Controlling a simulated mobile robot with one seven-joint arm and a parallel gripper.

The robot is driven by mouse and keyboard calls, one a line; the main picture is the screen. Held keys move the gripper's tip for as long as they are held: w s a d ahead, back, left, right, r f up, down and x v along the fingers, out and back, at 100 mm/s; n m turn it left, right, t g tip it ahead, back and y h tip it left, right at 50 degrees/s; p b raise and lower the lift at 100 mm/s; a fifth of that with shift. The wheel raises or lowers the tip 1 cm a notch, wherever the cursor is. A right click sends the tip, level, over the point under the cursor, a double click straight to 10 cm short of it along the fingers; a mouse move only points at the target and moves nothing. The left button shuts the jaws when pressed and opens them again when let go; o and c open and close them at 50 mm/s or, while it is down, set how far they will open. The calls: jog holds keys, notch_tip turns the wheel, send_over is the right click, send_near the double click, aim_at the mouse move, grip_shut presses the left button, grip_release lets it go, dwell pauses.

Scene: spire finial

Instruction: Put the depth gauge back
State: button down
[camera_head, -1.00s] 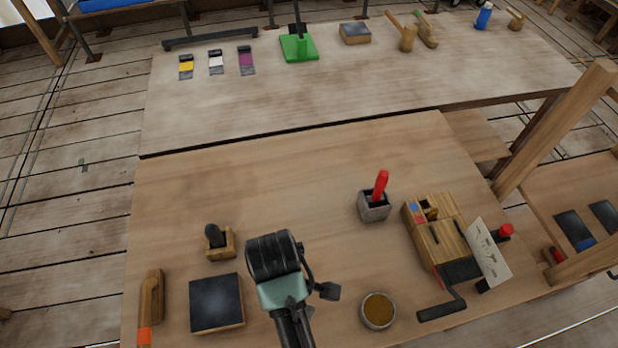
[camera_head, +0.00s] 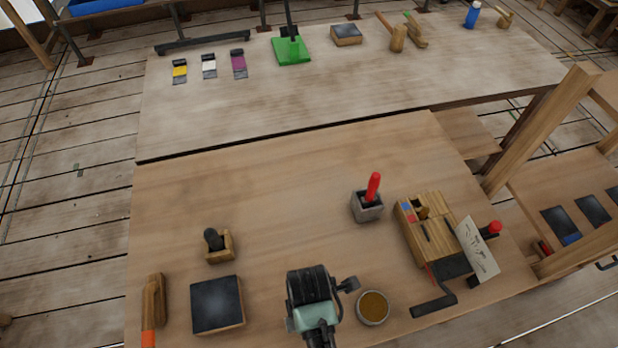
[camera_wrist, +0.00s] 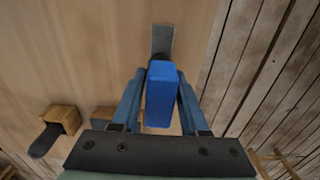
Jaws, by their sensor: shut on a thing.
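My gripper (camera_wrist: 160,85) is shut on a blue-handled tool (camera_wrist: 160,95) with a dark collar and a flat grey end (camera_wrist: 162,40) pointing away from the wrist. I cannot tell for sure whether this is the depth gauge. In the head view my gripper (camera_head: 312,290) is over the front of the near wooden table (camera_head: 290,190), between a dark-topped block and a round dish; its fingers and the held tool are hidden there. In the wrist view the tool is over the table close to its edge.
Near the gripper are the dark-topped block (camera_head: 217,305), the dish of brown stuff (camera_head: 373,308) and a wooden block with a dark knob (camera_head: 218,246). A grey cup with a red-handled tool (camera_head: 367,205) and a wooden box with a crank (camera_head: 430,235) stand right. The table's middle is clear.

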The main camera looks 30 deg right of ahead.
jog(key=shift+f, duration=1.65)
jog(key=shift+f, duration=0.1)
jog(key=shift+f, duration=0.1)
jog(key=shift+c, duration=2.1)
grip_release()
notch_tip(320, 180, up, 12)
jog(key=shift+r, duration=0.2)
